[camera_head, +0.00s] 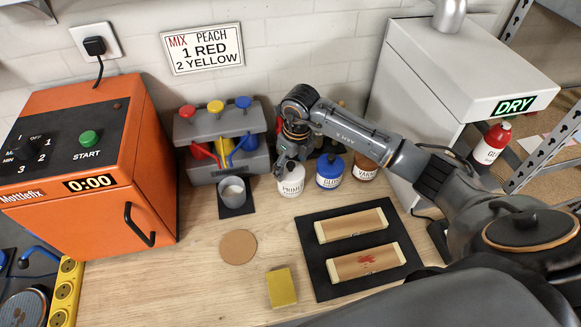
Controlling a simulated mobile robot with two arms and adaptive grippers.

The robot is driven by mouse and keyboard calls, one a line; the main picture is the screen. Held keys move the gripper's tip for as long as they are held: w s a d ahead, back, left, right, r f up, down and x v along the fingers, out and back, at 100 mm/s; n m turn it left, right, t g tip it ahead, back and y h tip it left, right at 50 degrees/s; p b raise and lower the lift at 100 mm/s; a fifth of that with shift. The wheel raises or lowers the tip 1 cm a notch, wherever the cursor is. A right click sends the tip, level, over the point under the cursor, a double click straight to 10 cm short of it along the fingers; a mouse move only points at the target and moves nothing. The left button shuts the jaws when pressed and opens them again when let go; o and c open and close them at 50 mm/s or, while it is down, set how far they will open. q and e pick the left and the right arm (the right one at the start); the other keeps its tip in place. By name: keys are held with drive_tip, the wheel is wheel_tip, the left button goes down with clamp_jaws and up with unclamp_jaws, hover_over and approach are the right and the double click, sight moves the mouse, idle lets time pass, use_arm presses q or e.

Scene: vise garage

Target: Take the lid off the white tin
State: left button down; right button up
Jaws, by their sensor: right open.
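My left gripper is not in view.
A blue-labelled tin (330,178) and a brown tin (364,168) stand close on the right. A small cup (232,191) is at the left. In front are a dark mat (318,277) with two wooden pieces, a round disc (238,247) and a yellow sponge (281,287).

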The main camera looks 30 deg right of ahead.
drive_tip(key=shift+s+r, duration=0.1)
drive_tip(key=c, duration=1.3)
drive_tip(key=shift+s, duration=0.15)
clamp_jaws()
